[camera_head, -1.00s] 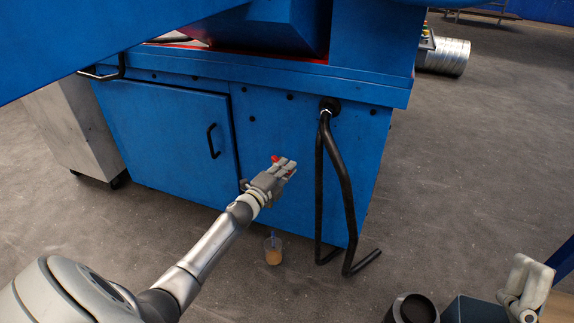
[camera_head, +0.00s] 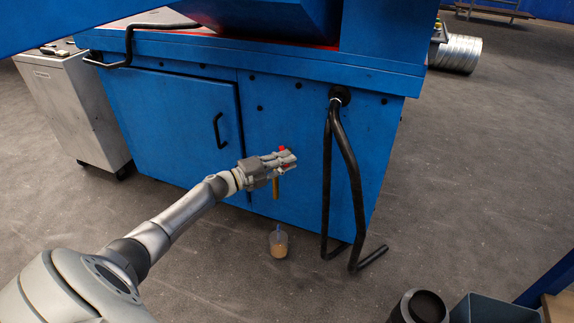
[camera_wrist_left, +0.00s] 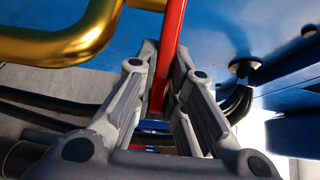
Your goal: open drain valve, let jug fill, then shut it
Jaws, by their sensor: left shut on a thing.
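The valve's red lever (camera_wrist_left: 168,50) runs between the fingers of my left gripper (camera_wrist_left: 160,115) in the left wrist view. My left gripper (camera_head: 288,160) is shut on it at the front of the blue machine in the head view, where only a red bit (camera_head: 282,149) shows above the fingers. The brass pipe (camera_wrist_left: 60,45) bends beside the lever. In the head view the pipe (camera_head: 276,188) hangs down below the gripper. A clear jug (camera_head: 278,244) stands upright on the floor beneath it, with brownish contents low inside. I cannot tell whether liquid is running. My right gripper is out of view.
The blue cabinet (camera_head: 180,110) has a closed door with a black handle (camera_head: 219,131). Black hoses (camera_head: 345,175) hang right of the valve to the floor. A dark cylindrical bin (camera_head: 420,308) and a grey-blue box (camera_head: 482,310) stand at the front right.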

